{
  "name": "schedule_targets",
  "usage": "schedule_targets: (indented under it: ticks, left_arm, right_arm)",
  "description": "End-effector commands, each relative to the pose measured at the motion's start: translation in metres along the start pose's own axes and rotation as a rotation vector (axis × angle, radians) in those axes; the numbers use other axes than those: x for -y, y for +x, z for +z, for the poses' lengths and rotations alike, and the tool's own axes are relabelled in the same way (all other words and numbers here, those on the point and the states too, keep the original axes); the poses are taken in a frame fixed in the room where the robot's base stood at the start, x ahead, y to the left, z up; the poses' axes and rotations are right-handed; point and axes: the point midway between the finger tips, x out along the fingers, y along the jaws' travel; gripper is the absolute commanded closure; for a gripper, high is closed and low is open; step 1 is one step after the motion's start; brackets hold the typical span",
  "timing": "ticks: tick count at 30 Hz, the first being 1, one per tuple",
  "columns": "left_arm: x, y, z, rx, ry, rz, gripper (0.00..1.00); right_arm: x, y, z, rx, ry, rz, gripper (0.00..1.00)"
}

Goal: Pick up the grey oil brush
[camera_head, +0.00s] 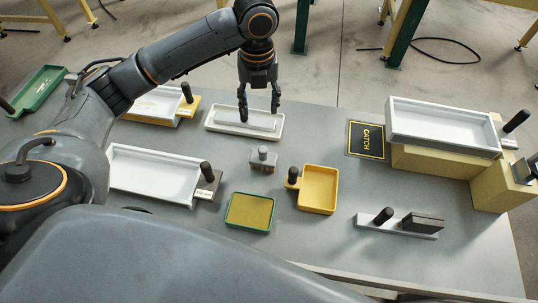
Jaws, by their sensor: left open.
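A small grey block with a grey knob on top (263,159), which looks like the grey oil brush, stands upright on the table near the middle. My left gripper (259,108) points down from above with its two dark fingers apart and nothing between them. It is behind the grey block, over a shallow white tray (217,128) that holds a pale grey bar (245,121). I cannot tell whether the fingertips touch the bar.
A yellow tray (319,188) and a green-rimmed pad (249,212) lie in front of the block. A large white tray (440,127) rests on yellow blocks at the right. A black-handled tool (395,227) lies at front right. White trays stand at left.

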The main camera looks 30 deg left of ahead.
Motion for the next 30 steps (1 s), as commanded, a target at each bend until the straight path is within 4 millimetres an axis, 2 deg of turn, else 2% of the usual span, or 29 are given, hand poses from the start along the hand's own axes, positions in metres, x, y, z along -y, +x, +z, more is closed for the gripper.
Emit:
schedule_targets:
  ticks: [1, 9, 14, 20, 27, 30]
  left_arm:
    - [0.0, 0.013, 0.0, 0.0, 0.0, 0.0, 0.48]
    - [0.0, 0.048, 0.0, 0.0, 0.0, 0.0, 0.48]
    - [0.0, 0.062, 0.0, 0.0, 0.0, -0.001, 0.48]
    - [0.0, 0.079, -0.001, -0.003, -0.002, 0.001, 0.48]
    - [0.0, 0.125, -0.001, -0.003, -0.002, 0.002, 0.48]
    - [0.001, 0.139, -0.001, -0.002, 0.0, 0.001, 0.48]
  right_arm:
    - [0.002, 0.013, 0.005, 0.005, 0.0, -0.002, 0.6]
    - [0.007, 0.045, 0.035, 0.043, 0.0, -0.007, 0.6]
    - [0.007, 0.06, 0.036, 0.042, -0.001, -0.007, 0.6]
    - [0.004, 0.058, 0.023, 0.022, -0.002, -0.004, 0.6]
    - [0.001, 0.049, 0.019, 0.017, -0.003, 0.0, 0.6]
    - [0.001, 0.047, 0.02, 0.019, -0.004, 0.0, 0.6]
